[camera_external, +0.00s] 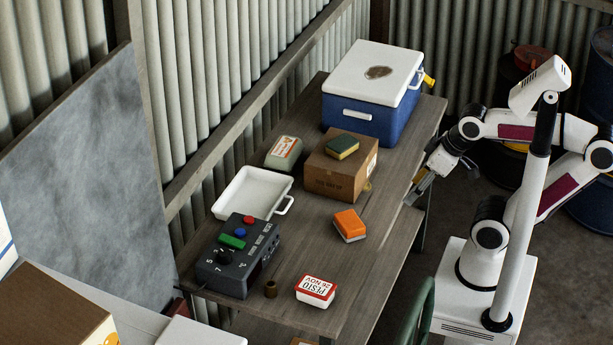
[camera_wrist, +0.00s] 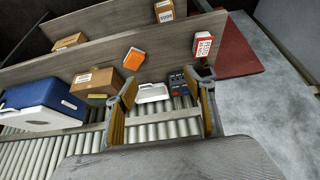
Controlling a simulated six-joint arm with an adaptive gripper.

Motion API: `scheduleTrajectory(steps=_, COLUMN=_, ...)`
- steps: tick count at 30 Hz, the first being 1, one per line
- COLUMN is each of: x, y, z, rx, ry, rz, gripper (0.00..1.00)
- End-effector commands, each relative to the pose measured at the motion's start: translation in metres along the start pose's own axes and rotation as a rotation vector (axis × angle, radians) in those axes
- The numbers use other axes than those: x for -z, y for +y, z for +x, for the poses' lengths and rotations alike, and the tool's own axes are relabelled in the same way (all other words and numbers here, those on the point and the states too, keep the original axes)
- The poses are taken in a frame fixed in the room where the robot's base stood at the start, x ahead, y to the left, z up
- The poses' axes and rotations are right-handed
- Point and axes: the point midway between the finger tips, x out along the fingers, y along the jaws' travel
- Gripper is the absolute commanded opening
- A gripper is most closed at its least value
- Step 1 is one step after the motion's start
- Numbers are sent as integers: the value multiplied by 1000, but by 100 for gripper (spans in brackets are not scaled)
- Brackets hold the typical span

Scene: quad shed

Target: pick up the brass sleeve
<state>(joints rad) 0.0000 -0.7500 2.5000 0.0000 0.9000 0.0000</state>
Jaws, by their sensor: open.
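The brass sleeve (camera_external: 270,289) is a small, dark brownish upright cylinder near the front edge of the table (camera_external: 345,262). It stands between the grey control box and the white-and-red PESTO tub. In the wrist view I cannot make it out; the right finger covers much of that area. My gripper (camera_external: 413,194) is at the table's right edge, far from the sleeve, beyond the orange sponge. Its two fingers stand apart with nothing between them, as the wrist view shows (camera_wrist: 167,84).
The control box (camera_external: 236,257) and PESTO tub (camera_external: 316,291) flank the sleeve. A white tray (camera_external: 225,210), orange sponge (camera_external: 350,225), cardboard box (camera_external: 335,180), grey-green container (camera_external: 283,152) and blue cooler (camera_external: 357,120) stand behind. The middle of the table is mostly clear.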

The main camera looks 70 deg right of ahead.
Motion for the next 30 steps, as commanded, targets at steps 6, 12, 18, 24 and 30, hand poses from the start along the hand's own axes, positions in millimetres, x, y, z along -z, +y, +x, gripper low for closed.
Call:
scheduleTrajectory(steps=6, x=0, y=0, z=0, rx=0, ry=0, rz=0, gripper=31)
scheduleTrajectory(steps=12, x=0, y=0, z=0, rx=1, ry=1, rz=0, gripper=31)
scheduleTrajectory(steps=18, x=13, y=-8, z=3, rx=25, ry=17, rz=-1, gripper=31)
scheduleTrajectory(steps=24, x=49, y=-31, z=11, rx=90, ry=66, rz=5, gripper=31)
scheduleTrajectory(steps=30, x=98, y=-63, z=23, rx=174, ry=135, rz=27, gripper=31)
